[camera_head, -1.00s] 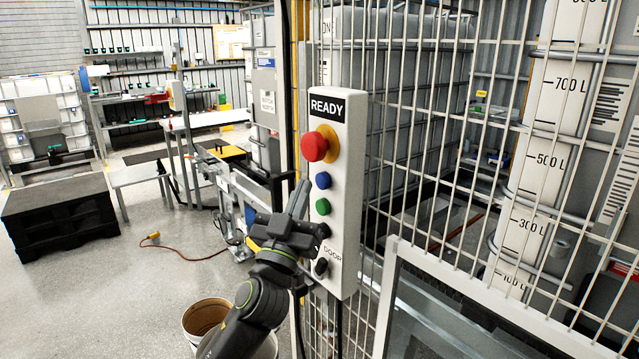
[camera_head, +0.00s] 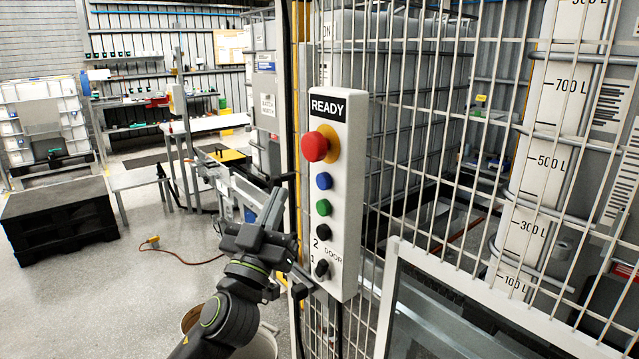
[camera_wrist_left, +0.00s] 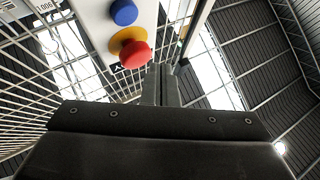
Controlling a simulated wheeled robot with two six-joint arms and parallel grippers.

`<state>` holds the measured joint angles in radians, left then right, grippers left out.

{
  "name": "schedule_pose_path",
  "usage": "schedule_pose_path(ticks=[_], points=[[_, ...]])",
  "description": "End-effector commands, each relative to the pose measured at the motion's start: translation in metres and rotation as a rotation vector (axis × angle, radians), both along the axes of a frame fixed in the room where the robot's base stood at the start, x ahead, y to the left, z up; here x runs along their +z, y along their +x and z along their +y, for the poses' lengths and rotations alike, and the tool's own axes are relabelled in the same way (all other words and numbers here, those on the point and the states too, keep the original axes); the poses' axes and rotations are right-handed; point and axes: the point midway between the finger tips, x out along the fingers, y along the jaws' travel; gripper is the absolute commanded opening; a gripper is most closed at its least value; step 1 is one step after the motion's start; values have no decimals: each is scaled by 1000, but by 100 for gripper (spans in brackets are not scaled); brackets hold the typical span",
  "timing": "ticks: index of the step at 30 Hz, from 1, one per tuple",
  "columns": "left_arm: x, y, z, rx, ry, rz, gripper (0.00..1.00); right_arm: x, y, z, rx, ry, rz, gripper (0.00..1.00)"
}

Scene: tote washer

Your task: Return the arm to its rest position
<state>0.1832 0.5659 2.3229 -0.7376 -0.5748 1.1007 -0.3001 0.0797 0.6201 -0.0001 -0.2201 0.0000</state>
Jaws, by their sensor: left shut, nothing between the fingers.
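My left gripper (camera_head: 271,207) is shut and empty. It is just left of the control box (camera_head: 341,190) in the head view, with its fingers pointing up and a visible gap to the box's buttons. In the left wrist view its shut fingers (camera_wrist_left: 161,84) point up beside the box. The box has a READY label, a red emergency button (camera_head: 315,147) on yellow, a blue button (camera_head: 323,181), a green button (camera_head: 323,207) and black knobs at the DOOR marking. The red button also shows in the left wrist view (camera_wrist_left: 133,53). My right gripper is not in view.
A wire mesh fence (camera_head: 430,130) stands behind and right of the box. A framed glass panel (camera_head: 430,310) is at lower right. A bucket (camera_head: 262,345) stands on the floor below my left arm. A black pallet (camera_head: 60,218) is at left.

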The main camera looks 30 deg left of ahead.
Motion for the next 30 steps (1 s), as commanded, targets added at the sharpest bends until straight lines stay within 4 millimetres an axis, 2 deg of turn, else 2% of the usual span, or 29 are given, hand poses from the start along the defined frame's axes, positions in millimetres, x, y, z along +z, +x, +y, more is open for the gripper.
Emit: schedule_pose_path(ticks=[11, 14, 17, 20, 22, 26, 30], points=[[-1, 1, 1, 1, 0, 4, 0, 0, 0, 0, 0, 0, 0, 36], [-18, 12, 6, 18, -2, 48, 0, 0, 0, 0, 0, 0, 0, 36], [-58, 34, 19, 52, 0, 155, 0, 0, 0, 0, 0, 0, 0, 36], [-124, 58, 37, 96, 3, 314, 0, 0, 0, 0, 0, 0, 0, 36], [-176, 70, 49, 122, 4, 432, 0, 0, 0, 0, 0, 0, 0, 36], [-275, 75, 68, 156, 5, 645, 0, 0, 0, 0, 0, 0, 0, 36], [-381, 59, 80, 177, 3, 862, 0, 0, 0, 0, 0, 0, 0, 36]])
